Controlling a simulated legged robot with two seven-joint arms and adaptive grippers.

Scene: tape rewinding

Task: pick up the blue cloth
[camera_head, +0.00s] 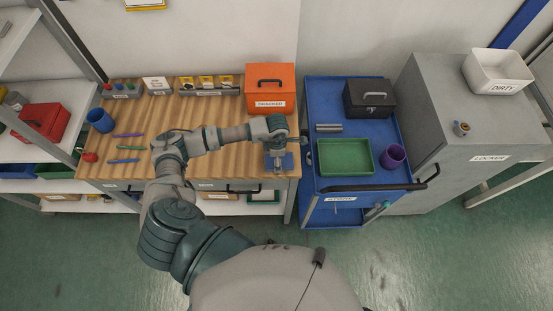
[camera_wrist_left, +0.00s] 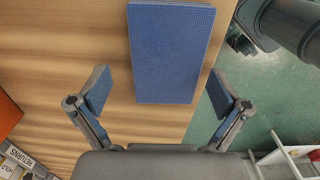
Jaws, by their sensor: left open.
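The blue cloth (camera_head: 288,160) lies flat at the right front corner of the wooden workbench (camera_head: 224,165), partly hidden by my left gripper (camera_head: 277,166). In the left wrist view the cloth (camera_wrist_left: 168,50) is a blue rectangle with a fine grid texture. There my left gripper (camera_wrist_left: 160,95) is open and empty. Its two blue-padded fingers stand to either side of the cloth's near end, apart from it. The gripper is above the cloth in the head view; the exact height is hard to tell. My right gripper is not in view.
An orange box labelled CRACKED (camera_head: 271,90) stands behind the cloth. To the right, a blue trolley (camera_head: 330,93) holds a green tray (camera_head: 326,157), a purple cup (camera_head: 392,155) and a black box (camera_head: 369,98). A gap separates bench and trolley. Pens and a blue cup (camera_head: 100,120) are at the bench's left.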

